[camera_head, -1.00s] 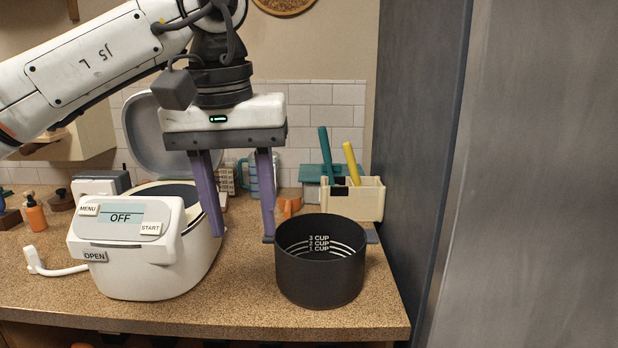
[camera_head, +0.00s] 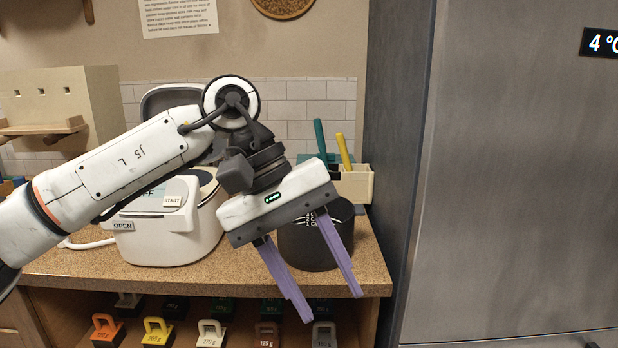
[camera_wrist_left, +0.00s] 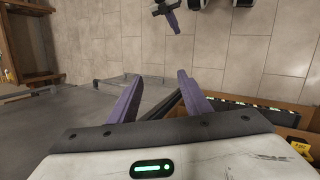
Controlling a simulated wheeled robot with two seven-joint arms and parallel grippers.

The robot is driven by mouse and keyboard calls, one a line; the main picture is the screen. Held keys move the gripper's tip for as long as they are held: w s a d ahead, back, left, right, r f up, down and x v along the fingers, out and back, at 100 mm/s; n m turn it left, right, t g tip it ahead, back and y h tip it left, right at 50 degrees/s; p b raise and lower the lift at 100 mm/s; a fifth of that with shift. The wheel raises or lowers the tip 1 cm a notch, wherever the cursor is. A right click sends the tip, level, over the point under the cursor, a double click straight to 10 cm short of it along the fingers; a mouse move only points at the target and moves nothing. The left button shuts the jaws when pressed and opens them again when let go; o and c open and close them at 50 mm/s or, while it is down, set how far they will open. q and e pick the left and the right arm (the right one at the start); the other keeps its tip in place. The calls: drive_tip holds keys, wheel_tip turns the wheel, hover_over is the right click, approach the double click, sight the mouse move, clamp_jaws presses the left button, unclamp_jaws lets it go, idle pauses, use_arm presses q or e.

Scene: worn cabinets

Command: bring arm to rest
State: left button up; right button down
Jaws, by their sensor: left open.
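My left gripper (camera_head: 330,306) is open and empty, with two purple fingers spread and pointing down and to the right. In the head view it hangs in front of the counter's front edge and partly hides the dark inner pot (camera_head: 300,250), which stands on the counter. In the left wrist view the same gripper (camera_wrist_left: 163,95) shows nothing between its fingers. Another gripper with purple fingers, my right one (camera_wrist_left: 172,18), shows small at the top of the left wrist view; its jaw state is unclear.
The white rice cooker (camera_head: 170,235) stands with its lid up on the counter (camera_head: 374,275), left of the pot. A cream holder (camera_head: 355,185) is behind. Several labelled weights (camera_head: 157,330) sit on the shelf below. A grey fridge (camera_head: 500,200) bounds the right. Tiled floor (camera_wrist_left: 120,40) is open.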

use_arm(q)
drive_tip(key=s+d+n+g+h, duration=0.55)
drive_tip(key=d+n+h, duration=0.35)
drive_tip(key=d+h, duration=0.2)
drive_tip(key=w+a+f+m+t, duration=0.4)
drive_tip(key=m+t, duration=0.4)
drive_tip(key=m, duration=0.4)
drive_tip(key=w+a+f+m+t, duration=0.3)
drive_tip(key=m+t, duration=0.5)
drive_tip(key=m, duration=0.4)
drive_tip(key=w+a+f+m+t, duration=0.4)
drive_tip(key=m+t, duration=0.4)
drive_tip(key=m, duration=0.4)
drive_tip(key=a+f+n+y, duration=0.6)
drive_tip(key=f+n+y, duration=0.1)
drive_tip(key=f+n, duration=0.35)
drive_tip(key=s+a+f+n+g+y, duration=0.2)
drive_tip(key=s+a+f+n, duration=0.2)
drive_tip(key=s+f, duration=0.3)
drive_tip(key=s+a+f+n+g+y, duration=0.2)
drive_tip(key=s+a+f+n+g, duration=0.1)
drive_tip(key=s+f, duration=0.4)
drive_tip(key=s+a+f+n+g+y, duration=0.2)
drive_tip(key=s+a+f+n, duration=0.3)
drive_tip(key=s+f, duration=0.3)
wheel_tip(320, 180, down, 4)
drive_tip(key=shift+a+f+n+g+y, duration=0.1)
drive_tip(key=shift+a+n+g+y, duration=0.2)
drive_tip(key=shift+n+g+y, duration=0.2)
